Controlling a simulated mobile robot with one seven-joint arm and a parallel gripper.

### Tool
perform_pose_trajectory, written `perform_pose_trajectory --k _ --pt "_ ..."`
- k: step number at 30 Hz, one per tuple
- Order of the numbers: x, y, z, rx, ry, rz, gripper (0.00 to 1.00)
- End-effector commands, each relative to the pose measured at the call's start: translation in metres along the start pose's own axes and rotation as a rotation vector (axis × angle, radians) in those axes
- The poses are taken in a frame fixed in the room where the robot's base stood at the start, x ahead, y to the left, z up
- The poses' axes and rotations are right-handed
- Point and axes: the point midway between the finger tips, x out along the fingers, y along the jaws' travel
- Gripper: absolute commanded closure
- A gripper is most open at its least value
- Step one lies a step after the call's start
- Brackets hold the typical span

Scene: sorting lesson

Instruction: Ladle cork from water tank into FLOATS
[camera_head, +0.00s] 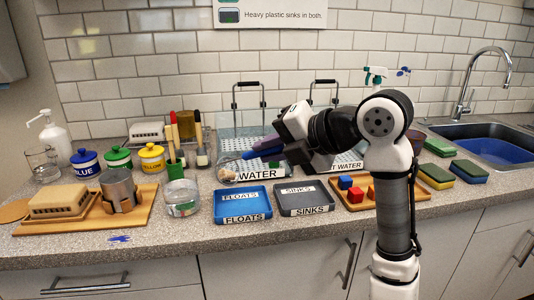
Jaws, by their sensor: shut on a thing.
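My gripper (280,151) is shut on the dark purple-blue handle of a ladle (262,146), in front of the tanks. The ladle's bowl end points left, near the left front corner of the clear water tank (258,174), which is labelled WATER. A round, mesh-like form with some brown shows there; I cannot tell whether the cork is in it, or whether it is inside the tank or in front of it. The blue FLOATS tray (242,219) sits on the counter in front of the tank, and its visible floor looks empty.
The grey SINKS tray (304,211) is right of FLOATS. A second tank, labelled "...T WATER" (347,166), is partly behind my arm. A wooden tray with coloured blocks (345,183), a glass bowl (182,198) and a wooden board (140,218) stand nearby. The front counter strip is mostly clear.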

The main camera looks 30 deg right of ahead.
Motion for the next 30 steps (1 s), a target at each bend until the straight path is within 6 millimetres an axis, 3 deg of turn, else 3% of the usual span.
perform_pose_trajectory --k 30 --pt "0.007 -0.05 -0.016 -0.001 -0.089 0.27 1.0"
